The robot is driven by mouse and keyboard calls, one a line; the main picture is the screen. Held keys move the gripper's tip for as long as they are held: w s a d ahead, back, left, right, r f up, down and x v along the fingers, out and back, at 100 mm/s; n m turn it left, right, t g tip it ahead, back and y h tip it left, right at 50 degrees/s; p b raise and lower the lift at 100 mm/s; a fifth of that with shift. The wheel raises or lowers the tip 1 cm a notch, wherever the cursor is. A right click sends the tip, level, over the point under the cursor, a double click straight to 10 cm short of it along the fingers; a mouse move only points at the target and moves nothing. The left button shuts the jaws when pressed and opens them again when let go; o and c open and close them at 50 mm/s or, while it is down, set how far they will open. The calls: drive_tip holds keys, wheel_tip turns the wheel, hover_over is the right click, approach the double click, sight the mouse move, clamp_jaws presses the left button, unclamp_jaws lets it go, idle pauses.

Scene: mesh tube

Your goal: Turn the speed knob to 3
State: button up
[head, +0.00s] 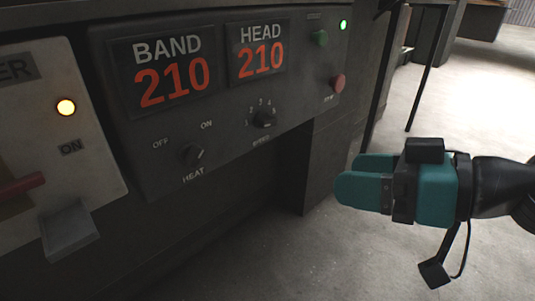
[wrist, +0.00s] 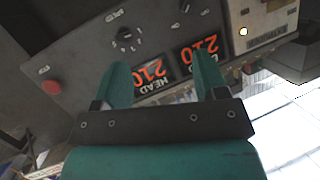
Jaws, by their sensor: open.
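The speed knob (head: 264,117) is a small black dial on the dark control panel (head: 225,150), below the HEAD display, with numbers around its top. Its exact setting is too small to read. It also shows upside down in the wrist view (wrist: 127,33), beyond the fingers. My gripper (head: 345,178) is teal, open and empty, to the right of the panel and apart from it. In the wrist view its two fingers (wrist: 160,75) stand apart with nothing between them.
The HEAT knob (head: 193,154) sits lower left of the speed knob. A green button (head: 320,38) and a red button (head: 338,83) are at the panel's right. BAND (head: 174,84) and HEAD (head: 261,60) displays read 210. A lit yellow lamp (head: 66,107) is at left. Open floor (head: 330,260) lies below.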

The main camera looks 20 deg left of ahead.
drive_tip(key=w+a+f+m+t+y+b, duration=0.1)
drive_tip(key=w+f+m+t+y+b, duration=0.1)
drive_tip(key=w+f+t, duration=0.3)
drive_tip(key=p, duration=0.2)
approach(271, 127)
drive_tip(key=x, duration=1)
drive_tip(key=c, duration=0.9)
